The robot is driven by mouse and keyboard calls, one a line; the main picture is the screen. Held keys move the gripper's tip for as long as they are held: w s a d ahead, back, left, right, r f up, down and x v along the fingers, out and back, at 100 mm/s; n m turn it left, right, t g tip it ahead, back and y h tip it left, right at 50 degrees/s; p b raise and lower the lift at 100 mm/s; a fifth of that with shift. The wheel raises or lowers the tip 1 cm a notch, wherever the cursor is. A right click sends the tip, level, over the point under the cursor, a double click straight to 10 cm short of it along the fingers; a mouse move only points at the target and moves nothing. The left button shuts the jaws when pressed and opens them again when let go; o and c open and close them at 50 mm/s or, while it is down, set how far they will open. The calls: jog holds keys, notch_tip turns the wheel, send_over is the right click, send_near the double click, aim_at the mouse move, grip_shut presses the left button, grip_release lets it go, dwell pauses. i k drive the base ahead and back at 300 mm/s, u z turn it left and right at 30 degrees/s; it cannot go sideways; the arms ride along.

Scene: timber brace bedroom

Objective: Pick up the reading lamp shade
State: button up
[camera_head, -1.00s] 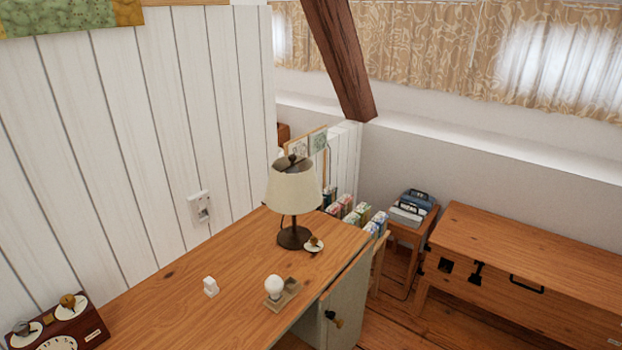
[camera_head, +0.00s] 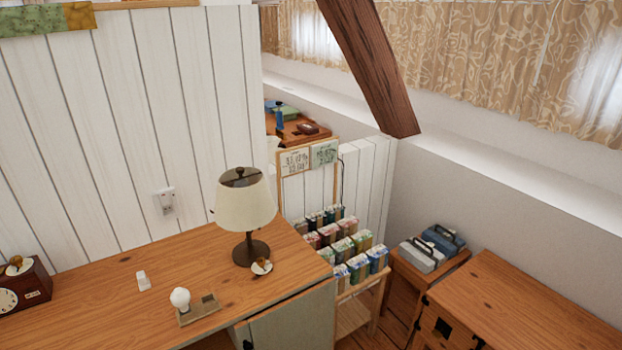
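The reading lamp shade (camera_head: 245,206) is cream, tapered and open at the top. It sits on the lamp's dark stand (camera_head: 250,250), near the far right corner of the wooden desk top (camera_head: 110,300). A dark cap or fitting shows at the shade's top. My gripper is not in view.
A small white dish with a brown knob (camera_head: 262,267) lies beside the lamp base. A bulb on a small tray (camera_head: 198,308), a small white block (camera_head: 143,281) and a brown box with dials (camera_head: 24,284) are on the desk. A rack of cartons (camera_head: 340,245) stands behind right.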

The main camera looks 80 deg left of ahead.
aim_at(248, 209)
jog(key=u, duration=0.1)
jog(key=i, duration=0.4)
jog(key=u, duration=3.75)
